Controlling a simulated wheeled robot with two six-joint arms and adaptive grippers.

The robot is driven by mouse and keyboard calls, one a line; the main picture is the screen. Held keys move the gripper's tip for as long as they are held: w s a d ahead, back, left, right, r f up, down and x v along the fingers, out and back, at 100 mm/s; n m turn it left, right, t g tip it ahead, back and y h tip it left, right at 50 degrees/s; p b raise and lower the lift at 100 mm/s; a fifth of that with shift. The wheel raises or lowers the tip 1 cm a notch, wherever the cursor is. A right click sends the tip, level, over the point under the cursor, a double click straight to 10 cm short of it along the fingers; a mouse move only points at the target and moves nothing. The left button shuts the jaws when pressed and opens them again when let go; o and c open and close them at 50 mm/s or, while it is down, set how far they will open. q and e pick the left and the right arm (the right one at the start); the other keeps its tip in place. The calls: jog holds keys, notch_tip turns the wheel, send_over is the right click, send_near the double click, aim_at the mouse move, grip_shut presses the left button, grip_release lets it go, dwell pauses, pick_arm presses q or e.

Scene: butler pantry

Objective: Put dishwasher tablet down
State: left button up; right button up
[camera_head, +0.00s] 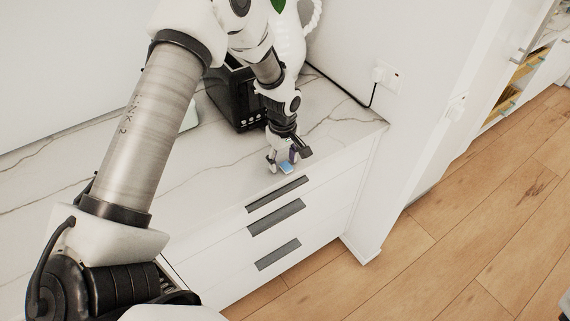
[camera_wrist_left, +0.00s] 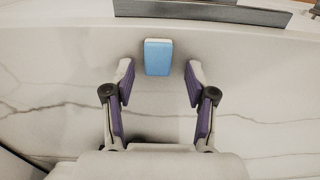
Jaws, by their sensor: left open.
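The dishwasher tablet (camera_head: 286,168) is a small blue block with a white edge. It rests on the marble counter near its front edge, above the drawers. It also shows in the left wrist view (camera_wrist_left: 158,57), just beyond and between the fingertips. My left gripper (camera_head: 284,163) is over the counter with its fingers apart. In the left wrist view the purple-padded fingers (camera_wrist_left: 160,80) are spread wide with a gap on both sides of the tablet, and nothing is between the pads. My right gripper is not in view.
A black toaster (camera_head: 236,97) stands on the counter behind my left gripper. A white appliance (camera_head: 290,40) is behind my arm. A black cord runs to a wall outlet (camera_head: 385,76). White drawers with dark handles (camera_head: 277,217) are below. Counter (camera_head: 340,125) right of the gripper is clear.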

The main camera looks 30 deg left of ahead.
pick_arm(q)
jog(key=shift+d, duration=0.15)
jog(key=shift+c, duration=0.3)
jog(key=shift+d, duration=0.15)
jog(key=c, duration=0.6)
jog(key=shift+w, duration=0.1)
jog(key=shift+c, duration=1.7)
jog(key=shift+a, duration=0.2)
jog(key=shift+r, duration=0.1)
